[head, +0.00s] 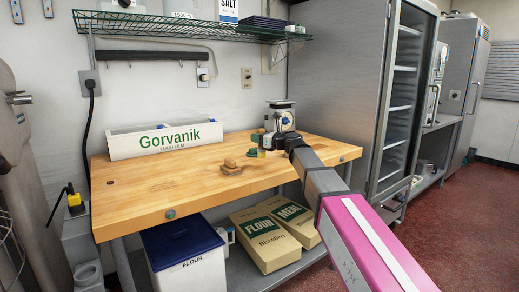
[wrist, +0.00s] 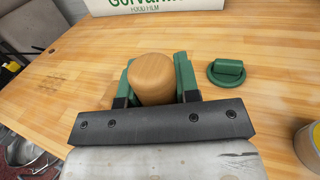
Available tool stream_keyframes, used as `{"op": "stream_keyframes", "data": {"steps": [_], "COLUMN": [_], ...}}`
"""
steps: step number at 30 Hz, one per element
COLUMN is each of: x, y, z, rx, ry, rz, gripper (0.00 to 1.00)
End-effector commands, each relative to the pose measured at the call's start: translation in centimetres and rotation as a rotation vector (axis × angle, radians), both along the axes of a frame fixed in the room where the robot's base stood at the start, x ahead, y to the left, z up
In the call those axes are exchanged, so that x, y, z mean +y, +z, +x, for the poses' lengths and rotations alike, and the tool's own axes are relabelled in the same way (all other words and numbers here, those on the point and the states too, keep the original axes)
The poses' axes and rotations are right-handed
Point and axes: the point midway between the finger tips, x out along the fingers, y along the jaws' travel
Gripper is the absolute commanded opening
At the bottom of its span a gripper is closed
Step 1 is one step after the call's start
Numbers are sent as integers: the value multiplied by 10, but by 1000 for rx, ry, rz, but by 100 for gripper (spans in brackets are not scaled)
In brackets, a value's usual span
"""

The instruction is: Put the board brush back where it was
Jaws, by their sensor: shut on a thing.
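In the wrist view my gripper (wrist: 155,64) is shut on a rounded, light wooden piece, which I take to be the board brush (wrist: 153,82). Its smooth top shows between two green fingers; its underside and any bristles are hidden. In the head view my gripper (head: 284,142) is over the right part of the wooden table, among small items, and what it holds is hard to make out there. I cannot tell whether the held piece touches the table.
A green knobbed disc (wrist: 227,72) and a yellow-rimmed can (wrist: 309,145) are to the right in the wrist view. The white Gorvanik box (head: 140,143) and a scale (head: 280,116) stand at the back. The table's front left (head: 140,200) is clear.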

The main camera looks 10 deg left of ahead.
Motion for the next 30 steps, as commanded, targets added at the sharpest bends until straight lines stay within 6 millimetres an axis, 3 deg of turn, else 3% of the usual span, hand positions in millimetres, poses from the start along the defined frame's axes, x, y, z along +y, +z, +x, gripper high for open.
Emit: {"op": "stream_keyframes", "data": {"steps": [4,8,17,29,30], "x": [-2,-3,-3,-3,-3], "y": [-8,-13,-47,-51,-51], "z": [12,13,12,13,13], "rx": [1,1,1,1,0], "ry": [0,1,1,0,0], "rz": [0,0,0,0,1], "gripper": [6,6,6,6,43]}}
